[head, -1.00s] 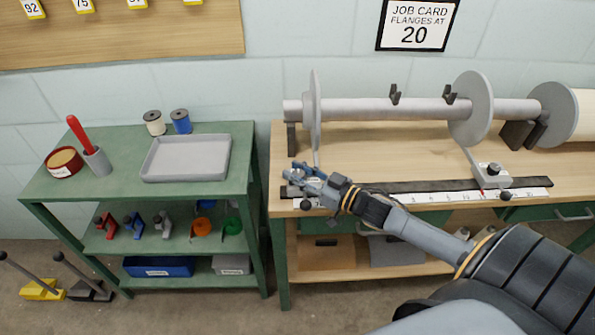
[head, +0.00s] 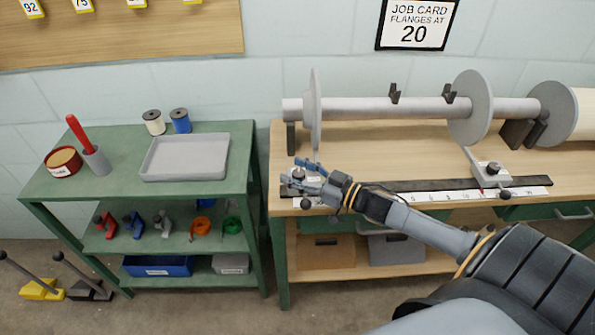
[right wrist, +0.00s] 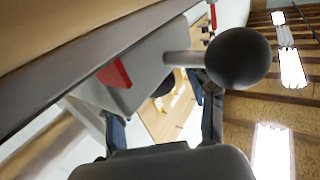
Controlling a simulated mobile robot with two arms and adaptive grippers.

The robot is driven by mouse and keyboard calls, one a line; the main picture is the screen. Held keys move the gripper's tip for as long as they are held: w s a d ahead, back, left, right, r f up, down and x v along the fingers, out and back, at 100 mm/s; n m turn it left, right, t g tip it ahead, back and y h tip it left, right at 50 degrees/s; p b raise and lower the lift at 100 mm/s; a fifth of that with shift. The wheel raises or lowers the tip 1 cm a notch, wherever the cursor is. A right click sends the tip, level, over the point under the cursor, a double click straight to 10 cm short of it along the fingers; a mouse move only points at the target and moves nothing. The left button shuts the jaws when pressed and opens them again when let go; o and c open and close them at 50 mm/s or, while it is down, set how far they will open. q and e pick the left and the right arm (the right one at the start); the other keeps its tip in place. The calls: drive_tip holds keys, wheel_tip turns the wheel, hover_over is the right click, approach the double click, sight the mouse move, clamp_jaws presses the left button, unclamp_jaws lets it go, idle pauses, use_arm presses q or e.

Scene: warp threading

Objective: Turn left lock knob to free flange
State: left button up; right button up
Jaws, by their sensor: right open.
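The left flange (head: 315,110) is a grey disc on the horizontal beam bar. Its slide block sits below it at the left end of the ruled rail, largely hidden by my right gripper (head: 293,172). In the right wrist view a black ball knob (right wrist: 237,58) sticks out on a short stem from a grey block with a red pointer (right wrist: 115,73). My right gripper (right wrist: 165,125) is open there, and the knob is beyond the right finger, not clearly between the fingers. My left gripper is out of view.
The right flange (head: 470,108) has its own slide block (head: 493,174) on the rail (head: 400,188). A green shelf cart (head: 110,195) with a grey tray (head: 186,177) stands at the left. A job card (head: 417,25) on the wall reads flanges at 20.

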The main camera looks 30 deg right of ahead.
drive_tip(key=v, duration=1.2)
idle(0.6)
